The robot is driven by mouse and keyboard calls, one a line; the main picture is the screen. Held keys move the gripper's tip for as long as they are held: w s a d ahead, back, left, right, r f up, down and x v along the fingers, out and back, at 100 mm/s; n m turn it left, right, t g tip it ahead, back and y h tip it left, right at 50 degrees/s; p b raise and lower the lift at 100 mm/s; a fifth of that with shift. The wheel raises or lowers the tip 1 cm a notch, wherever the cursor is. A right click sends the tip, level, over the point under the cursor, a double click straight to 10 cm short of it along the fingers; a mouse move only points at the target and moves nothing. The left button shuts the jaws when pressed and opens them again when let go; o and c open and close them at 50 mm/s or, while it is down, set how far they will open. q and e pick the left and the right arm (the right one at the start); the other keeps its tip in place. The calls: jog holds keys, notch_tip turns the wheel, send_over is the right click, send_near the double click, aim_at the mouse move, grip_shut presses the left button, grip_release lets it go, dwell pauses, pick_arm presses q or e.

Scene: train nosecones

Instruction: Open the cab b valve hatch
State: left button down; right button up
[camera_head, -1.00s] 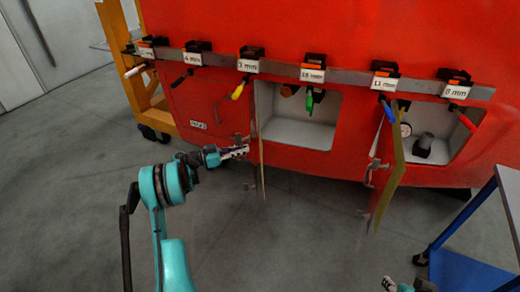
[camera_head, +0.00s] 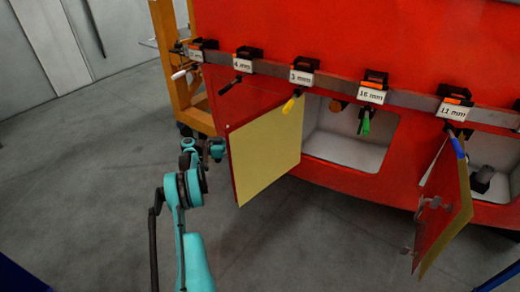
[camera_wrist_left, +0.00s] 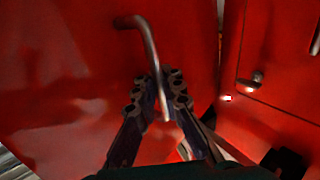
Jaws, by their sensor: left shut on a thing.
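A hatch door (camera_head: 266,152) with a red outer face and a yellow inner face stands swung out to the left of its opening (camera_head: 348,140). The opening shows a pale, bare interior. My left gripper (camera_head: 214,149) is at the door's outer side, its fingertips partly hidden behind the door in the head view. In the left wrist view, my left gripper (camera_wrist_left: 160,92) is shut on a bent metal handle (camera_wrist_left: 147,40) on the red face. My right gripper is out of view.
A second hatch door (camera_head: 443,220) stands open at right, with a dark fitting (camera_head: 481,180) in its compartment. A grey rail (camera_head: 330,85) with labelled holders and coloured-handled tools runs above. An orange frame (camera_head: 176,60) stands at left. The floor in front is clear.

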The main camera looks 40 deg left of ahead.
pick_arm(q)
jog(key=shift+s+a+f, duration=0.1)
jog(key=shift+a, duration=0.25)
jog(key=c, duration=1.7)
grip_release()
jog(key=shift+o, duration=0.5)
jog(key=shift+s+a, duration=0.15)
jog(key=v, duration=0.7)
jog(key=shift+a, duration=0.15)
